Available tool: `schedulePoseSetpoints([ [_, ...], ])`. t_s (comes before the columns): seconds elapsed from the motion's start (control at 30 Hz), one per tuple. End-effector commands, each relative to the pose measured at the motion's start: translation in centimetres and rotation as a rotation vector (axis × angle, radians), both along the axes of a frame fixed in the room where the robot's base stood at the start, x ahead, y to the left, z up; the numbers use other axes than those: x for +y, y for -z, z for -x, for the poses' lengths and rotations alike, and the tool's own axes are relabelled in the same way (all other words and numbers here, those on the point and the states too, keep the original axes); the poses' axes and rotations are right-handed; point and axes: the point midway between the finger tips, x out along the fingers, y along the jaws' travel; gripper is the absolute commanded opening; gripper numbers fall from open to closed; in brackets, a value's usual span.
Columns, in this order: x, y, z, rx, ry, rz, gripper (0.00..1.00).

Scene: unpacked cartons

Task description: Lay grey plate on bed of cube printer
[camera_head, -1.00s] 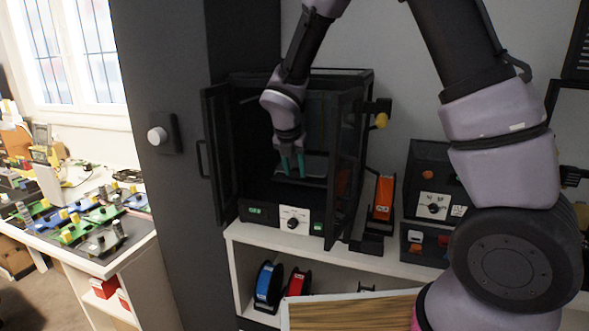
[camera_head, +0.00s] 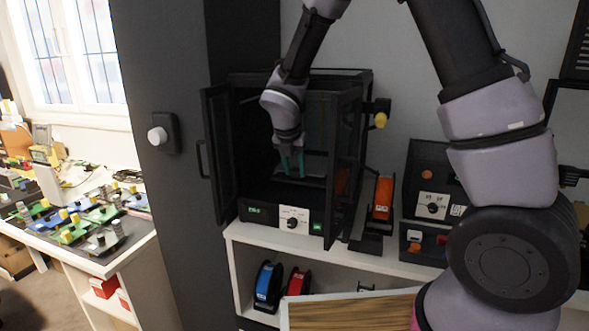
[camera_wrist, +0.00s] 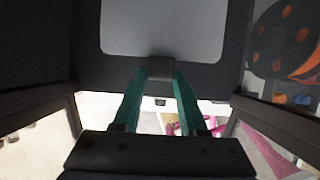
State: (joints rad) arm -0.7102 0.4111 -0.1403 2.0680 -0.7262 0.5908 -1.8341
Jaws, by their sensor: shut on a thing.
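The cube printer (camera_head: 258,213) is a black, open-framed box on the white shelf, with its doors swung open. My gripper (camera_head: 291,166) reaches in through the front, its teal fingers pointing down. In the wrist view my gripper (camera_wrist: 160,70) is closed on a small dark tab at the edge of the grey plate (camera_wrist: 165,28), whose pale grey face has a dark border. In the head view the plate is dim and partly hidden behind the fingers. The bed is too dark to make out, so I cannot tell whether the plate touches it.
The left door (camera_head: 217,148) and the right door frame (camera_head: 345,175) stand close on either side of my gripper. An orange device (camera_head: 383,197) and dark control boxes (camera_head: 432,205) stand to the right. Blue (camera_head: 267,284) and red (camera_head: 297,283) spools sit on the shelf below.

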Motion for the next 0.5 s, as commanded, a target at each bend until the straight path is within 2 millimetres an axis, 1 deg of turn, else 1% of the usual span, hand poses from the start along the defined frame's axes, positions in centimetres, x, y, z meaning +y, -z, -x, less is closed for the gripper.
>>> schedulePoseSetpoints([
  [0.03,-0.4,-0.4,-0.7,-0.01,0.012,-0.004,0.0],
  [0.5,-0.2,1.2,-0.5,-0.007,0.008,-0.002,0.0],
])
